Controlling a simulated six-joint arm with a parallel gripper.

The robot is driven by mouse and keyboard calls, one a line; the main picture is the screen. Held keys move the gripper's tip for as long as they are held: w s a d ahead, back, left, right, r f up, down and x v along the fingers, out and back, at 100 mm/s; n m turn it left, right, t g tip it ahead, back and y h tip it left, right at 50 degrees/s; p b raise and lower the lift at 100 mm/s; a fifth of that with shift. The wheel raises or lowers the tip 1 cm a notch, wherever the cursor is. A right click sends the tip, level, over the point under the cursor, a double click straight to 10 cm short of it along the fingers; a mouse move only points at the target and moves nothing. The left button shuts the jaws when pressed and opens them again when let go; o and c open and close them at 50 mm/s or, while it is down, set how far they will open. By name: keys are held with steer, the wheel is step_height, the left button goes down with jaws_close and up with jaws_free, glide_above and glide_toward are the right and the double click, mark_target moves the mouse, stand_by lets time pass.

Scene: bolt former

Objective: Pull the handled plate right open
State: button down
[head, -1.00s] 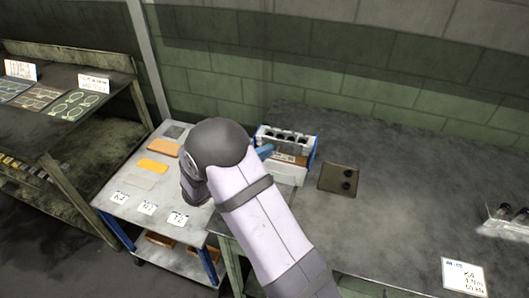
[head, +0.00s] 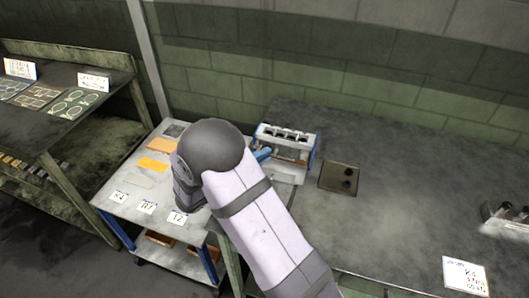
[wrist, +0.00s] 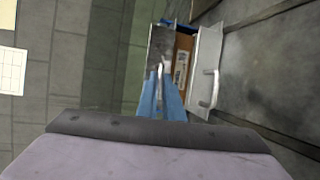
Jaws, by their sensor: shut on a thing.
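The bolt former (head: 287,134) is a pale box with blue sides and a row of dark openings on top, at the back of the bench in the head view. My gripper (wrist: 164,100) has blue fingers, shut on a slim metal handle (wrist: 159,78) in the wrist view. This handle stands at the near end of a grey plate (wrist: 159,48). A brown interior with a pale label (wrist: 181,68) shows beside the plate. A second, pale panel (wrist: 205,45) carries its own bar handle (wrist: 214,88), which is free. In the head view my arm hides most of the gripper.
A trolley (head: 130,180) with orange pieces and label cards stands left. A white card (head: 465,275) lies at the bench's front right. The middle of the bench is clear.

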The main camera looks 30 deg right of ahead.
steer(key=shift+s+a, duration=0.75)
steer(key=shift+f, duration=0.1)
steer(key=c, duration=1.9)
jaws_free()
steer(key=b+v, duration=0.2)
steer(key=v, duration=0.5)
steer(key=shift+s+a, duration=0.1)
steer(key=shift+a, duration=0.15)
